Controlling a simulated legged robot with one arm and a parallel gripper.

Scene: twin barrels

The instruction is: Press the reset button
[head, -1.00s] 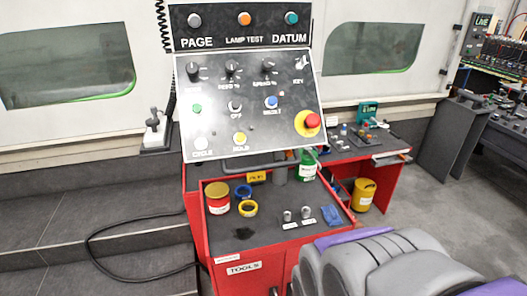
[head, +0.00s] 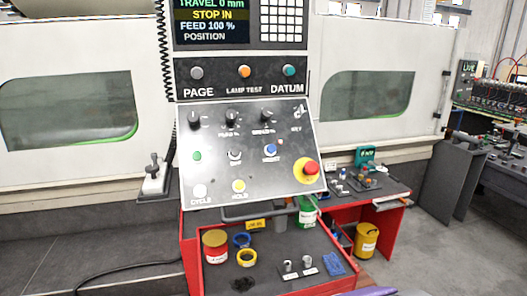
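The blue reset button (head: 270,150) sits on the sloped grey control panel (head: 215,178), right of centre. Its label is blurred. A round knob (head: 235,155) is to its left, and a large red emergency stop on a yellow base (head: 311,167) is to its lower right. Nothing covers the button. My gripper is not in view; only a purple sliver, likely of my arm, shows at the bottom edge.
A screen (head: 212,22) reading "STOP IN" stands above the PAGE, LAMP TEST and DATUM buttons. A handle bar (head: 255,212) runs below the panel. Under it, a red tool cart (head: 190,262) holds cans and tape rolls. Dark floor lies left.

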